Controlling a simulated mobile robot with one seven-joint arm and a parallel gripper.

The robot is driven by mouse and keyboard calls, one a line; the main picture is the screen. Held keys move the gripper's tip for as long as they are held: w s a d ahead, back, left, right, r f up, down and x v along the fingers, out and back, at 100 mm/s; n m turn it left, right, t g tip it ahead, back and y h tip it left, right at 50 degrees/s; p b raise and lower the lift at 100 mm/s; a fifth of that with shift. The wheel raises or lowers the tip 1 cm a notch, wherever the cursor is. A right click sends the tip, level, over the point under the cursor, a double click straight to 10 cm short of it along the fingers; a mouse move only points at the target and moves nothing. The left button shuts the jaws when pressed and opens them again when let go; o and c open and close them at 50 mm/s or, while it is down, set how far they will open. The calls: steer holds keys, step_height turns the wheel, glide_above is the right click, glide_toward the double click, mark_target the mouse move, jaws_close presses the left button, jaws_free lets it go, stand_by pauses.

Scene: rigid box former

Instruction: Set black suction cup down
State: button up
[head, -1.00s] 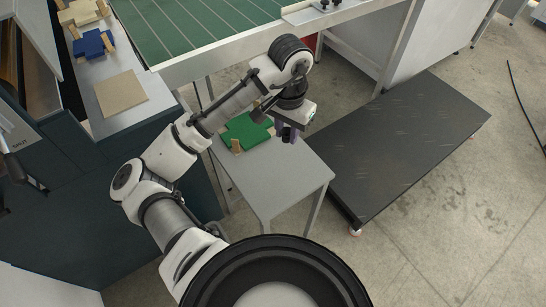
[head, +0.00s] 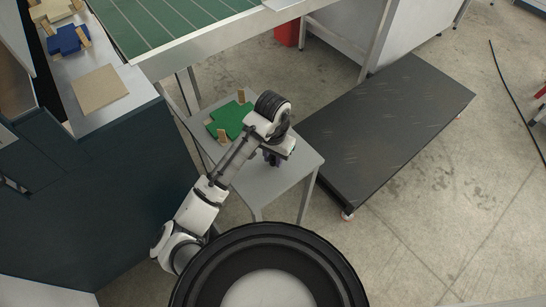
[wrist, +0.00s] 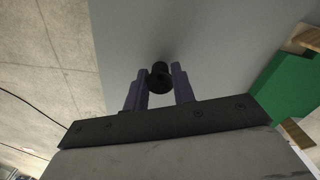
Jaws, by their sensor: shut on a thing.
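The black suction cup (wrist: 159,76) is between the two purple fingers of my gripper (wrist: 160,85) in the wrist view, with the grey tabletop behind it. My gripper is shut on it. In the head view my gripper (head: 272,157) hangs over the front right part of the small grey table (head: 265,190). The suction cup is not clearly visible there, as the wrist and fingers hide it. I cannot tell whether the cup touches the tabletop.
A green cross-shaped piece with wooden blocks (head: 229,119) lies on the table's back left; it also shows at the right of the wrist view (wrist: 285,85). A low black platform (head: 385,130) stands to the right. The table's front is clear.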

steer(key=shift+f, duration=0.25)
steer(key=o, duration=0.9)
step_height(320, 180, up, 12)
steer(key=shift+r+p, duration=0.15)
steer(key=shift+p, duration=0.2)
